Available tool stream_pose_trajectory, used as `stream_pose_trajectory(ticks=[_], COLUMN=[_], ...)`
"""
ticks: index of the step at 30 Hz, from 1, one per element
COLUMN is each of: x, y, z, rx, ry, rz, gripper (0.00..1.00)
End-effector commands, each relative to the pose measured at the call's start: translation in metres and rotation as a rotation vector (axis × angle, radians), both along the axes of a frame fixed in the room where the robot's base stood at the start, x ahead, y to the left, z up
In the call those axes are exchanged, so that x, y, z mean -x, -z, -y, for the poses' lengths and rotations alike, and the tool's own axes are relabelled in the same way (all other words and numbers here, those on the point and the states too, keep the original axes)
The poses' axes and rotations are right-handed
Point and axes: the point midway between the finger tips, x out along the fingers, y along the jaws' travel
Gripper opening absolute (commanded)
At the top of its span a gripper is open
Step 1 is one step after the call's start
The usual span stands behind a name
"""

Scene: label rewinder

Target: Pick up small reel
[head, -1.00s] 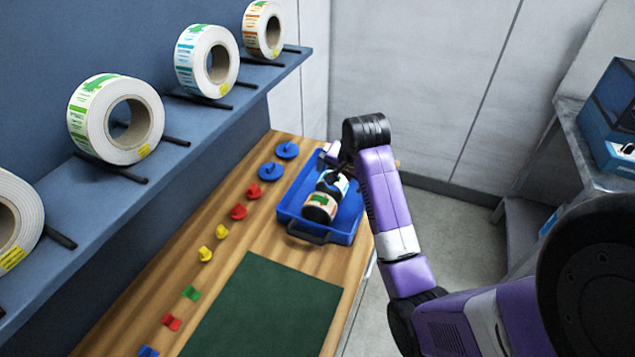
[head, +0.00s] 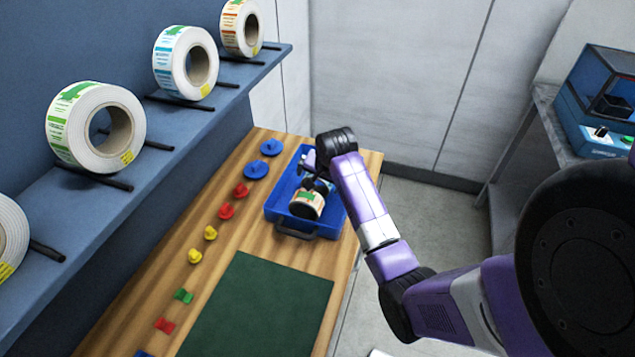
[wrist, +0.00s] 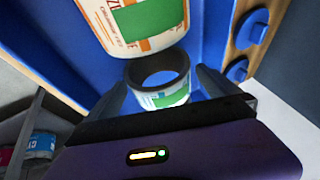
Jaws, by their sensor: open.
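A small reel (wrist: 158,88) with a dark hollow core and a white-and-green label is in the blue tray (wrist: 212,35). It lies between the two fingers of my open gripper (wrist: 160,84) in the wrist view, with no clear grip on it. A larger-looking reel (wrist: 135,22) with an orange, white and green label is just beyond it. In the head view, my gripper (head: 317,184) is down over the tray (head: 334,218).
Blue, red, yellow and green pegs and clips (head: 227,211) line the wooden bench (head: 230,235) left of the tray. A dark green mat (head: 262,305) lies nearer. Big label rolls (head: 186,62) sit on the blue shelf (head: 165,150). A blue machine (head: 600,100) stands at right.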

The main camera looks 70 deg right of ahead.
Motion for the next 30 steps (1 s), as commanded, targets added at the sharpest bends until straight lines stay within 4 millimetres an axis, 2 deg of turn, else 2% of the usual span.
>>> stream_pose_trajectory(ticks=[1, 10, 22, 26, 30], x=[0.000, 0.000, -0.001, -0.001, -0.002], y=[0.000, 0.000, -0.007, -0.022, -0.048], z=[0.000, 0.000, 0.000, 0.001, 0.001], rx=[0.000, 0.000, 0.002, 0.003, 0.005], ry=[0.000, -0.001, -0.001, -0.001, -0.002], rz=[0.000, 0.000, 0.002, 0.004, 0.004], gripper=[0.98, 0.39, 0.38, 0.38, 0.38])
